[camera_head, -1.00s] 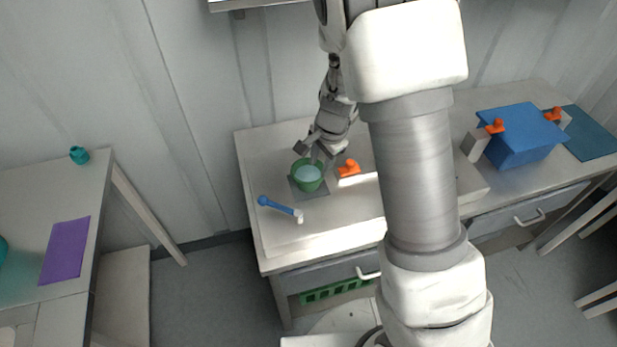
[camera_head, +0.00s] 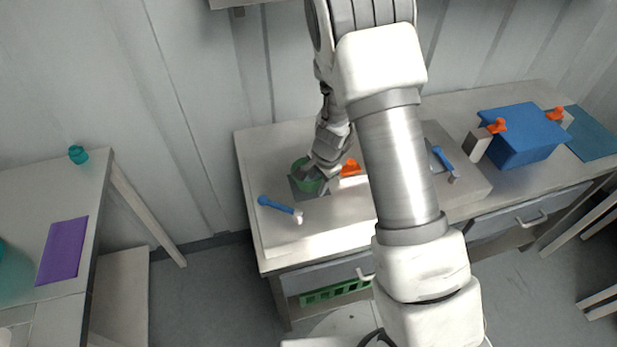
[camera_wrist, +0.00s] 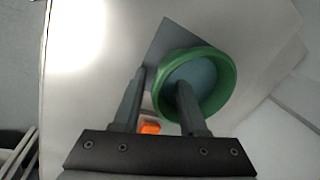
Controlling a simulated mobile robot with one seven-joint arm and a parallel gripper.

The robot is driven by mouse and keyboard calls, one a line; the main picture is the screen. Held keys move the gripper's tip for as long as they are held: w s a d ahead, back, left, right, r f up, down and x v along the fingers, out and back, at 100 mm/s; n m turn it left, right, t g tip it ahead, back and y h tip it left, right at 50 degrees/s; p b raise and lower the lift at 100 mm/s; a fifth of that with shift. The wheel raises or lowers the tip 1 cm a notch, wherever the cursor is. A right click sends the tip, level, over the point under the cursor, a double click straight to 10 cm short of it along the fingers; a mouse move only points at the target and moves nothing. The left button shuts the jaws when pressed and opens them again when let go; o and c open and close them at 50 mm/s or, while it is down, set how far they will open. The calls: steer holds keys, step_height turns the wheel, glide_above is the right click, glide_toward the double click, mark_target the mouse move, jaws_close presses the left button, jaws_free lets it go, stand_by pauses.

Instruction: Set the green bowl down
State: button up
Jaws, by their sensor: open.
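The green bowl (camera_head: 309,184) stands upright on a dark grey square mat (camera_head: 297,190) on the left part of the bench. In the wrist view the bowl (camera_wrist: 231,88) shows its green rim and a pale blue-grey inside. My gripper (camera_head: 316,172) is over the bowl's right side and hides part of it. In the wrist view my gripper (camera_wrist: 164,85) is open, with one finger over the inside of the bowl and the other outside the rim, above the mat (camera_wrist: 160,42). Whether a finger touches the rim cannot be told.
A blue-handled tool (camera_head: 278,207) lies in front of the bowl. An orange-topped piece (camera_head: 350,168) stands close to its right. A blue box (camera_head: 523,135) stands farther right. A side table with a purple mat (camera_head: 62,251) is at the left.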

jaws_close()
stand_by(1.3)
